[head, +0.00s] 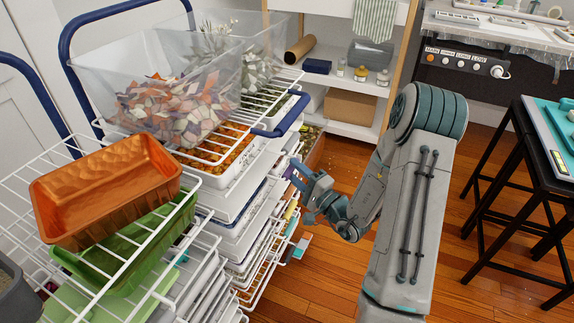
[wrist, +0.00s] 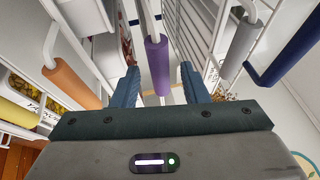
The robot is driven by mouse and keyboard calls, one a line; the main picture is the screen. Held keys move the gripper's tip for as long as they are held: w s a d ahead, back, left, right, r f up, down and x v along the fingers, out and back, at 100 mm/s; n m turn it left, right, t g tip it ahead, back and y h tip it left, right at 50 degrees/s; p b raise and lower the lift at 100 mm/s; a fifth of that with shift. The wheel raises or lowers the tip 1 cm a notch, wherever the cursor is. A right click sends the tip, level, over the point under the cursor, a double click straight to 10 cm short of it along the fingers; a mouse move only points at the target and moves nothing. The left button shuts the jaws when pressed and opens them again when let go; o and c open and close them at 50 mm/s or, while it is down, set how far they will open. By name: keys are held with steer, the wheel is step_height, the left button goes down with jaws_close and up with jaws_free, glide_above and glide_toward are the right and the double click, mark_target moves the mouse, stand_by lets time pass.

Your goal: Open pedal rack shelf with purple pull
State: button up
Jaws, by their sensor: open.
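The purple pull (wrist: 157,65) is a sleeve on a white wire handle, in the upper middle of the wrist view. My gripper (wrist: 161,90) is open, with one dark blue finger on each side of the pull's line. The pull appears between or just beyond the fingertips; I cannot tell whether they touch it. In the head view my gripper (head: 297,187) is at the front of the white wire rack (head: 275,235), beside its stacked shelves. A small purple patch shows at the fingertips there, and the fingers partly hide it. The purple-pull shelf's contents cannot be made out.
Clear bins of shards (head: 165,112) and an orange tray (head: 105,190) stand on the rack. A black-legged table (head: 515,190) is at right. Wooden floor between is open.

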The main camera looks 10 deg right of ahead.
steer(key=shift+x, duration=2.05)
jaws_close()
